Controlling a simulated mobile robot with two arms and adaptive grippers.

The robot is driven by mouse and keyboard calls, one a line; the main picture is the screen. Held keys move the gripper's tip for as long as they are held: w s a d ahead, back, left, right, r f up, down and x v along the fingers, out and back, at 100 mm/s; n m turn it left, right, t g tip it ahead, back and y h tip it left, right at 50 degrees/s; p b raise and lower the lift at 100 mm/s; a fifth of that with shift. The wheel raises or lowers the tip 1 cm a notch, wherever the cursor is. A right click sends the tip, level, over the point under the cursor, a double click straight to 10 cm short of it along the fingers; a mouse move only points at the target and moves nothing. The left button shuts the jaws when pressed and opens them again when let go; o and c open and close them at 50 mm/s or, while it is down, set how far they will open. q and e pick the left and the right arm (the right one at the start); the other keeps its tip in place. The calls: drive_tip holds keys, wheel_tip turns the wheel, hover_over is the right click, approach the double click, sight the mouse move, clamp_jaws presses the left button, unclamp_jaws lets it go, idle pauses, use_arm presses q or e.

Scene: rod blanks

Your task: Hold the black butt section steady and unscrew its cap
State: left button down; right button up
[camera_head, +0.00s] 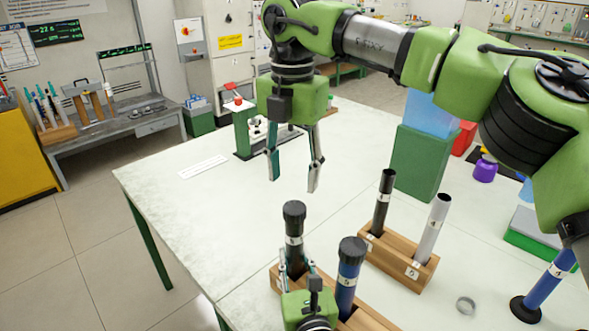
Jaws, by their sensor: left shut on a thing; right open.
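The black butt section (294,252) stands upright in the front wooden rack (365,318), with its black cap (294,210) on top. A white label band circles it below the cap. My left gripper (296,262), low in the picture, is shut on the section's lower body; its palm hides part of the rack. My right gripper (293,181) hangs above and behind the cap, fingers pointing down, open and empty, apart from the cap.
A blue capped section (348,278) stands close right in the same rack. A second rack (397,262) behind holds a black tube (383,203) and a silver tube (431,230).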

sight(295, 207)
drive_tip(key=m, duration=0.6)
use_arm(q)
drive_tip(key=shift+f, duration=0.1)
use_arm(e)
drive_tip(key=m, duration=0.6)
drive_tip(key=shift+w+d, duration=0.1)
drive_tip(key=shift+d, duration=0.05)
drive_tip(key=shift+f, duration=0.45)
wheel_tip(295, 207, down, 7)
drive_tip(key=c, duration=1.1)
drive_tip(key=shift+c, duration=0.2)
